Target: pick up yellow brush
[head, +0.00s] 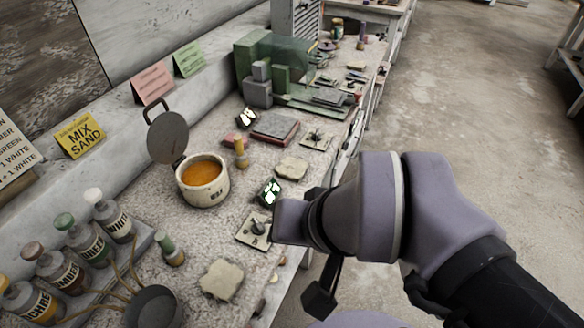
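A small upright yellow object (240,153), which looks like the yellow brush, stands on the workbench just behind and to the right of the pot of orange liquid. It is small in the head view, so its bristles are not clear. My gripper (318,250) is at the end of my purple arm, over the bench's right edge, to the right of and nearer than the yellow object. It is apart from that object. My wrist hides most of it, and its fingers cannot be made out clearly.
The white pot (204,191) has a raised round lid. A green-topped brush (168,248) stands nearer. Bottles (115,222) line the left side. Flat plaster pieces (222,279) and a dark red slab (275,128) lie on the bench. Open floor (470,90) is at right.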

